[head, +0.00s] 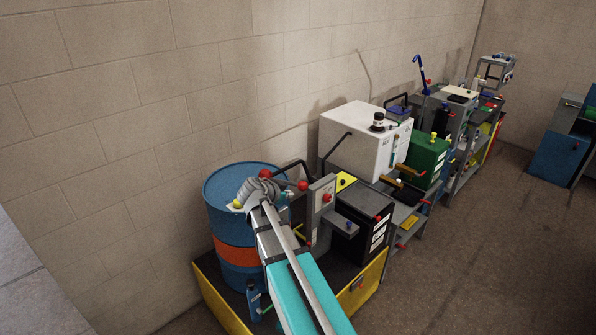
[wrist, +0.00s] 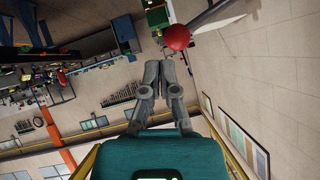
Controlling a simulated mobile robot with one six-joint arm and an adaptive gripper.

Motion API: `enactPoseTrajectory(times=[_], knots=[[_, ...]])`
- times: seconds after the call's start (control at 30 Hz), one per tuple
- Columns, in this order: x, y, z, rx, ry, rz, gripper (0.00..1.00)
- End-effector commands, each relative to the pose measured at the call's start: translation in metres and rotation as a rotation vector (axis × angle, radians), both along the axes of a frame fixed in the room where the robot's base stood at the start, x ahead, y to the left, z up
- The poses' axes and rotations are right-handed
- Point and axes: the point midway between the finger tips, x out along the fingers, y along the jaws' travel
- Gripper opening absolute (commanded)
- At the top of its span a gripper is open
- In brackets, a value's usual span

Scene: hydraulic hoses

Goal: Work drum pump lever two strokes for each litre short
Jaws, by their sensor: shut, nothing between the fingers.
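A blue drum (head: 222,222) with an orange band stands by the wall in the head view. My gripper (head: 259,190) is at its top, in front of the lid, shut and empty, and hides most of the pump. In the wrist view my closed fingers (wrist: 154,68) point up the picture. No readable level shows.
The drum stands in a yellow-sided tray (head: 216,299). A grey panel (head: 322,207) with a red knob stands close right of my gripper. A white tank (head: 352,142) and a green box (head: 428,160) stand farther back. The floor at right is clear.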

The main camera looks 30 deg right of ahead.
Motion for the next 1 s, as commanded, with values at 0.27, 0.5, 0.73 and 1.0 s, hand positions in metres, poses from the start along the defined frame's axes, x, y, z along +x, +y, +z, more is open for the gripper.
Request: enactPoseTrajectory(times=[0.27,0.5,0.73,1.0], knots=[[0.022,0.005,0.043,-0.033,0.126,-0.001,0.00],[0.037,0.010,0.073,-0.056,0.235,-0.001,0.00],[0.046,0.015,0.093,-0.071,0.313,0.000,0.00],[0.049,0.017,0.098,-0.077,0.346,0.000,0.00]])
